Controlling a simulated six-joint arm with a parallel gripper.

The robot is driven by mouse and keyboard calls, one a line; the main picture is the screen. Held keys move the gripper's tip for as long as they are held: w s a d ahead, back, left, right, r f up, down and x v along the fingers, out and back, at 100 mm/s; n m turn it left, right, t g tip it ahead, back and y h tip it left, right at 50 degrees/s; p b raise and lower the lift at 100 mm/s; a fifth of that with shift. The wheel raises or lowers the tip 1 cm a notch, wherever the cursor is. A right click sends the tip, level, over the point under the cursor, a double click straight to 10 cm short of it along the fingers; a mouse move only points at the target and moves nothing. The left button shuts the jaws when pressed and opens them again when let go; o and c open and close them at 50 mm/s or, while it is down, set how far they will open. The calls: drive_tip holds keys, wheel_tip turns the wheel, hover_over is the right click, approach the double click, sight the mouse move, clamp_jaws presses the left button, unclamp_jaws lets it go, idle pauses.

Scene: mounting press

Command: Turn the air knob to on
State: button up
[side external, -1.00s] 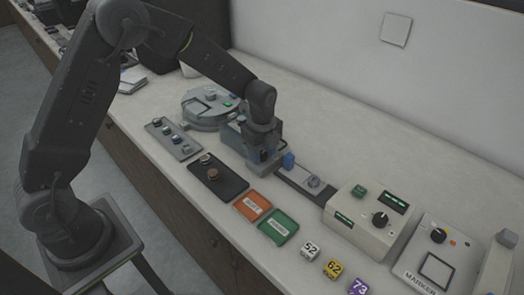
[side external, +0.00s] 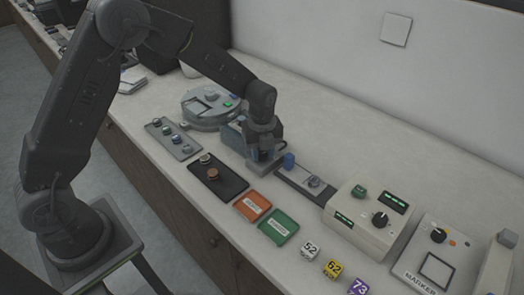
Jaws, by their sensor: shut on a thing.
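My gripper (side external: 264,158) points straight down over the front of the grey-blue press (side external: 235,135), near the middle of the bench. Its jaws are shut on the air knob, which the fingers and wrist largely hide. The knob's on or off setting cannot be read from this view. A blue cylinder (side external: 289,160) stands just right of the gripper, apart from it, at the near end of a dark strip (side external: 298,178). A small metal fitting (side external: 314,182) sits further along that strip.
A round grey machine (side external: 208,106) and a grey button panel (side external: 173,139) are on the left. A black tray (side external: 218,178), an orange tray (side external: 252,206) and a green tray (side external: 278,226) lie in front. A beige control box (side external: 371,222) and a marker unit (side external: 439,252) stand on the right.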

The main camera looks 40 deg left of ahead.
sight(262, 153)
drive_tip(key=o, duration=0.9)
drive_tip(key=shift+o, duration=0.2)
drive_tip(key=shift+r, duration=0.1)
wheel_tip(262, 153, up, 14)
